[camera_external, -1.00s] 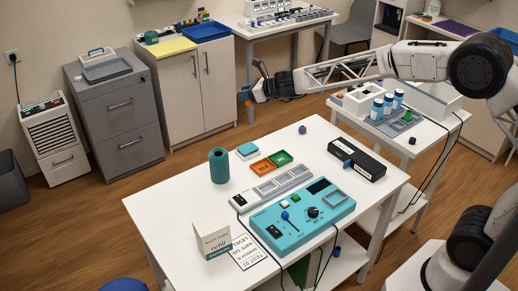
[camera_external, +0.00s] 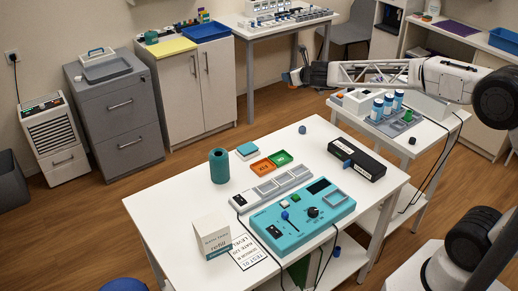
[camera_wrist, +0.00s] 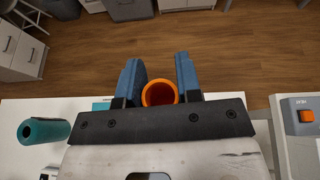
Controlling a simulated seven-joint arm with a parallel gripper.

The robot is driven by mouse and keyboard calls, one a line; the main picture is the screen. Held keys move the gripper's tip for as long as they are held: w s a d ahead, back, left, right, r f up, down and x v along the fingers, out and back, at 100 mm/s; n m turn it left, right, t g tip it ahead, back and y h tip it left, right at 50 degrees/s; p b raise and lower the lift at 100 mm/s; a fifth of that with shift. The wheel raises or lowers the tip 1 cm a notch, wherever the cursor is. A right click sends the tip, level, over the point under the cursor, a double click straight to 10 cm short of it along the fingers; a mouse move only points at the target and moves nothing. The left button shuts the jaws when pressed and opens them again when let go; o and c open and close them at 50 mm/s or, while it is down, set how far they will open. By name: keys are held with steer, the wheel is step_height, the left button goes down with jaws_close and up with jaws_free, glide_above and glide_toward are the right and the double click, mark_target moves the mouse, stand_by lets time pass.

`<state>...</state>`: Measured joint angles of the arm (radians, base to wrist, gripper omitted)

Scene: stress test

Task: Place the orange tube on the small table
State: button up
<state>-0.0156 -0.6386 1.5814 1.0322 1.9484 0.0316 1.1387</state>
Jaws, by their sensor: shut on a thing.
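My gripper (camera_wrist: 160,88) is shut on the orange tube (camera_wrist: 148,96), whose round open end shows between the two blue fingers in the wrist view. In the outside view my gripper (camera_external: 292,77) is in the air beyond the far edge of the white front table (camera_external: 165,210). The tube is too small there to make out clearly. Two smaller white tables are in view: one at the back (camera_external: 262,34) with devices on it, and one at the right (camera_external: 425,134) with blue bottles. I cannot tell which is the small table.
The front table holds a teal cylinder (camera_external: 219,165), a turquoise control box (camera_external: 303,215), small trays (camera_external: 263,167), a black case (camera_external: 357,159) and a paper box (camera_external: 212,236). A white cabinet (camera_external: 190,95) stands at the back left.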

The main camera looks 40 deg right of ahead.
steer(key=shift+s+d+m+h, duration=0.2)
steer(key=shift+d+m+h, duration=0.15)
steer(key=shift+d, duration=0.65)
steer(key=shift+s+f, duration=0.1)
steer(key=s+a+f+n+g+y, duration=0.1)
steer(key=s+a+f+n+y, duration=0.1)
steer(key=s+f, duration=0.4)
steer(key=s+a+f+n+g+y, duration=0.2)
steer(key=s+f, duration=0.4)
steer(key=s, duration=0.8)
steer(key=s+a+f+n+g+y, duration=0.1)
steer(key=s+a+f+n+y, duration=0.3)
steer(key=s, duration=0.7)
steer(key=shift+a+f+n+y, duration=0.15)
steer(key=shift+f+n+y, duration=0.25)
steer(key=shift+f+y, duration=0.2)
steer(key=shift+a+f+n+y, duration=0.1)
steer(key=shift+f+n+y, duration=0.3)
steer(key=shift+f, duration=0.3)
steer(key=shift+w, duration=0.15)
steer(key=w, duration=0.5)
steer(key=w+a+f, duration=0.1)
steer(key=w, duration=0.4)
steer(key=w+a, duration=0.1)
steer(key=w, duration=0.4)
steer(key=shift+w+a+f, duration=0.15)
steer(key=shift+w+f, duration=0.1)
steer(key=shift+w, duration=0.1)
